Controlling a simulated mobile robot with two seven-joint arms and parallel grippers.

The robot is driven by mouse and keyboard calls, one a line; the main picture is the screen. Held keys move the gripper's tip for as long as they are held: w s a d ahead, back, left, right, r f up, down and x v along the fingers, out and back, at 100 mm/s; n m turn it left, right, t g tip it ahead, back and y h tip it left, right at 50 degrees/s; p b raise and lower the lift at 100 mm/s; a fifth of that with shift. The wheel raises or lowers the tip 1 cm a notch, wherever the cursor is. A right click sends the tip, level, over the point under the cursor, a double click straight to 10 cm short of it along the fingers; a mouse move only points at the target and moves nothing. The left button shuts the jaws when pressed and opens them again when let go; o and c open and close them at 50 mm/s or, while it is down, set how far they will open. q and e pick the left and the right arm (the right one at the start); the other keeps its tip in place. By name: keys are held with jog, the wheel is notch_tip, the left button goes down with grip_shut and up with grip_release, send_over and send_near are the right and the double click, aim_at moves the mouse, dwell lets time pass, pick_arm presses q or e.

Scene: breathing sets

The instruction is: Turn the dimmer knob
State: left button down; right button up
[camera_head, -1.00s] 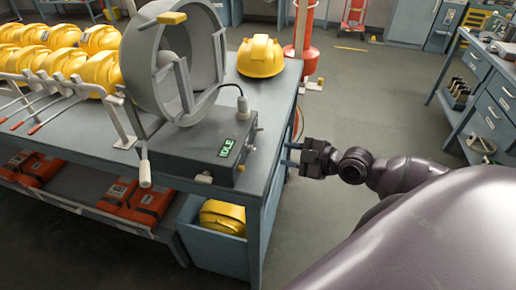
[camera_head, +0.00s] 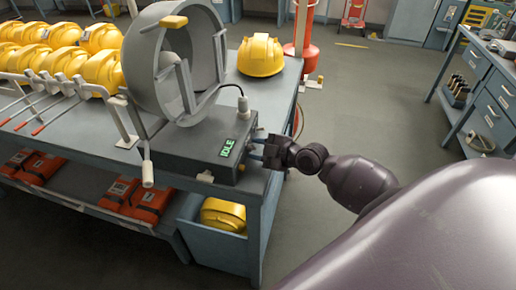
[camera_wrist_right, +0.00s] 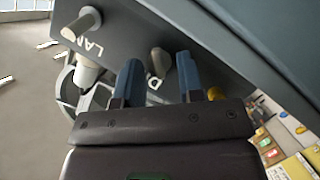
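The grey control box (camera_head: 190,150) sits on the bench with a green "IDLE" display (camera_head: 227,147) and a large grey ring fixture above it. My right gripper (camera_head: 254,147) is at the box's right side face. In the right wrist view, a small beige knob (camera_wrist_right: 160,62) stands out from the dark panel, beside partly hidden white lettering. The two blue fingers of my right gripper (camera_wrist_right: 158,72) are apart, one on either side of the knob. I cannot tell whether they touch it. My left gripper is not in view.
Another pale knob or lever (camera_wrist_right: 82,22) is on the same panel near the "LA" lettering. A yellow helmet (camera_head: 261,56) stands on the bench (camera_head: 95,150) behind the box. A cable plug (camera_head: 243,105) rises from the box top. The floor right of the bench is open.

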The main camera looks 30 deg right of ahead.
grip_shut()
